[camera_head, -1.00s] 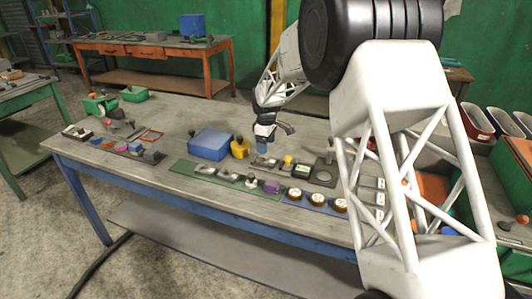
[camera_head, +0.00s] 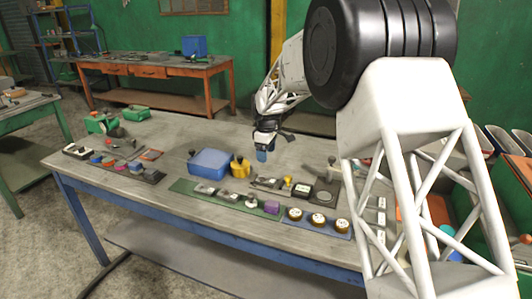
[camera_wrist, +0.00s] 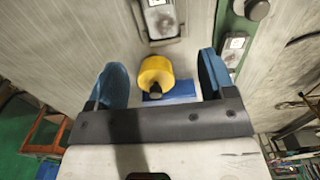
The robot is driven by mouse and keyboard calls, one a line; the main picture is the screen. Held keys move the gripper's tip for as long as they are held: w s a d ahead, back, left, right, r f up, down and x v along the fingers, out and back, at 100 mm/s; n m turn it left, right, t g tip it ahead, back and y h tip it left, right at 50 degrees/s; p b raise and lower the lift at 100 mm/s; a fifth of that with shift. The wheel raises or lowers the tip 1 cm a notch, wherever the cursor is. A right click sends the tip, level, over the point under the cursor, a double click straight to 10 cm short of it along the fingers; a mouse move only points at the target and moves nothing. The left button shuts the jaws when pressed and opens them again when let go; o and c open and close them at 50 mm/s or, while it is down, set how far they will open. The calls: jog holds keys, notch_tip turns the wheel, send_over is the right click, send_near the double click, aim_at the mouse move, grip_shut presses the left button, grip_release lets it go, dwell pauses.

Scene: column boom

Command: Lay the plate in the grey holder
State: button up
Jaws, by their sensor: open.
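My gripper (camera_head: 265,153) is open and empty, above the table just behind the yellow round pot. In the wrist view its two blue fingers (camera_wrist: 165,82) stand apart, with the yellow pot (camera_wrist: 155,72) and its black knob seen between them, lower down. A grey holder strip (camera_head: 258,187) lies right of the pot and carries a small silver plate (camera_head: 268,182); the plate also shows at the top of the wrist view (camera_wrist: 158,18). Similar silver plates (camera_head: 228,196) sit on the green strip (camera_head: 188,188) in front. I cannot tell which plate is the task's.
A blue box (camera_head: 210,162) stands left of the yellow pot (camera_head: 240,168). A blue strip with three round gauges (camera_head: 318,219) and a dark board with a ring (camera_head: 322,195) lie to the right. A dark tray of small coloured parts (camera_head: 130,166) lies at left.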

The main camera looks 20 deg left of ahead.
dwell(0.4)
jog(key=s+d+r+m, duration=0.3)
jog(key=s+d+r, duration=0.3)
jog(key=d, duration=0.5)
jog(key=s+d+r+m+t, duration=0.1)
jog(key=s+d+r+m, duration=0.35)
jog(key=d, duration=0.65)
jog(key=s+d+r+m, duration=0.1)
jog(key=s+d+r, duration=0.6)
jog(key=d, duration=0.4)
jog(key=s+d+f+m, duration=0.1)
jog(key=s+d+m, duration=0.2)
jog(key=s+d, duration=0.3)
jog(key=s+d+f+m+t, duration=0.1)
jog(key=s+d, duration=0.6)
jog(key=s, duration=0.8)
jog(key=s+d+f+m, duration=0.2)
jog(key=s+d+m, duration=0.3)
jog(key=s, duration=0.6)
jog(key=shift+d+f+m+t, duration=0.25)
jog(key=shift+d+m+t, duration=0.1)
jog(key=shift+d, duration=0.35)
